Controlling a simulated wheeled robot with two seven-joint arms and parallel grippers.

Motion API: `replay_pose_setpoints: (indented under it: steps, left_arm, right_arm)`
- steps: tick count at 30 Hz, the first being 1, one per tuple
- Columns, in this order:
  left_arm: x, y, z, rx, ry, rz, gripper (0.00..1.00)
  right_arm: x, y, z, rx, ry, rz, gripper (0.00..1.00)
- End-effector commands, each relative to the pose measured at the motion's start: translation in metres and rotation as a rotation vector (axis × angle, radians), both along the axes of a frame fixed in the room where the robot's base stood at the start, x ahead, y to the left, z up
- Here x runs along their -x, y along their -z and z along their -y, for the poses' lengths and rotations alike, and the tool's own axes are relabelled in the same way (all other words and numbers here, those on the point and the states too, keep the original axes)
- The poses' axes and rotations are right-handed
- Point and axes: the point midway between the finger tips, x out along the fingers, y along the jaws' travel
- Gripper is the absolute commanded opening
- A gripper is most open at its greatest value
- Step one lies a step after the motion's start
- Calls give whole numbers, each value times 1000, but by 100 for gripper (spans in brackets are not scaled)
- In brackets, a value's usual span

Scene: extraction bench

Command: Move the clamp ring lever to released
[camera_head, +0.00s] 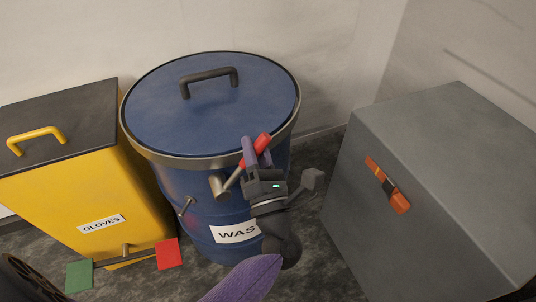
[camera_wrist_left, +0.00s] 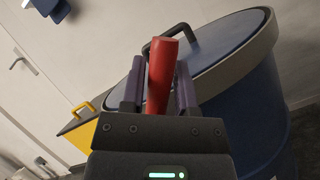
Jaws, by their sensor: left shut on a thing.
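A blue drum (camera_head: 165,185) stands in the middle of the head view, with a blue lid (camera_head: 200,118) on top and a grey metal clamp ring (camera_head: 180,161) around the lid's edge. The clamp ring lever has a red grip (camera_head: 263,141) and a grey arm (camera_head: 233,179), slanting up to the right from its pivot at the drum's front. My left gripper (camera_head: 257,152) is shut on the red grip. In the left wrist view the red grip (camera_wrist_left: 161,75) stands between the two purple fingers. My right gripper is out of view.
A yellow bin (camera_head: 135,205) labelled GLOVES stands left of the drum, with a green pedal (camera_head: 79,275) and a red pedal (camera_head: 168,253) in front. A grey box (camera_head: 440,130) with an orange-and-black handle (camera_head: 388,185) stands to the right. Walls close off the back.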

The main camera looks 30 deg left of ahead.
Motion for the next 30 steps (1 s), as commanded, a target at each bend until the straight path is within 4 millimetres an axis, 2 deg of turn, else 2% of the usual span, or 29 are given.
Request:
replay_pose_setpoints:
  steps: [15,30]
  left_arm:
    - [28,-20,-22,214,-2,278,0]
    - [36,-23,-28,268,-1,346,0]
  right_arm:
    - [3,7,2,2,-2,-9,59]
    - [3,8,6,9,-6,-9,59]
